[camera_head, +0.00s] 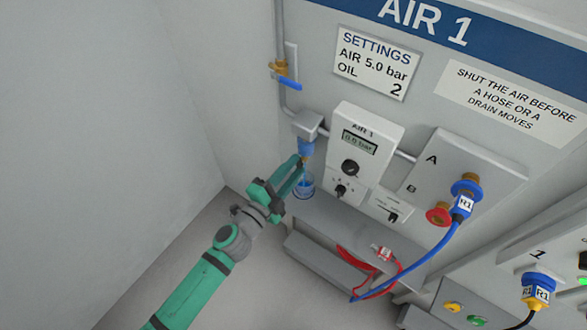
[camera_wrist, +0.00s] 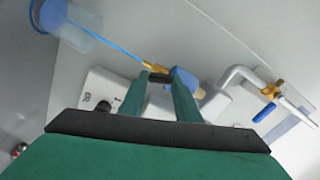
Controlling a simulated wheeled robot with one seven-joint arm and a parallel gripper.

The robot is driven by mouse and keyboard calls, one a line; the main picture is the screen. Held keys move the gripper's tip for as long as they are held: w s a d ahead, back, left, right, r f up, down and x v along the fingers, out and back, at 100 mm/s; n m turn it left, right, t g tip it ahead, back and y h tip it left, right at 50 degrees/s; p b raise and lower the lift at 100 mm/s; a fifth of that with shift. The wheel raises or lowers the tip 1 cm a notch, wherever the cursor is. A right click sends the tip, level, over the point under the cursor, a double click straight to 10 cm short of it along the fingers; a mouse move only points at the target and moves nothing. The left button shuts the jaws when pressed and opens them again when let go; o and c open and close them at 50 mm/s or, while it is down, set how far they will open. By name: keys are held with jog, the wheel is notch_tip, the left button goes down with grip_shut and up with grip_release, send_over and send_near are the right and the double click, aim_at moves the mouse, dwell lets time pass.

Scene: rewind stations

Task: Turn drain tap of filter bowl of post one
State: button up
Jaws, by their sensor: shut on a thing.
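The filter bowl (camera_head: 306,147) of the AIR 1 post is blue and hangs under a grey block. In the wrist view the filter bowl (camera_wrist: 186,80) is just beyond my fingertips, with the brass drain tap (camera_wrist: 152,66) at its lower end. My gripper (camera_head: 299,162) reaches up to it from the lower left. In the wrist view my gripper (camera_wrist: 159,76) is shut on the drain tap, whose held part is mostly hidden between the fingers. A thin blue line runs from the tap to a clear cup (camera_wrist: 84,28) with blue in its base.
The cup (camera_head: 304,187) stands below the bowl on a grey ledge (camera_head: 345,228). A brass valve with a blue handle (camera_head: 289,84) is on the pipe above. The AIR 1 unit (camera_head: 360,145) shows 0.0 bar. Blue and red hoses (camera_head: 418,262) lie right. Left is bare wall and floor.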

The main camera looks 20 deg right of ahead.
jog(key=shift+m, duration=1.6)
jog(key=o, duration=1)
jog(key=shift+o, duration=0.2)
jog(key=v, duration=1.1)
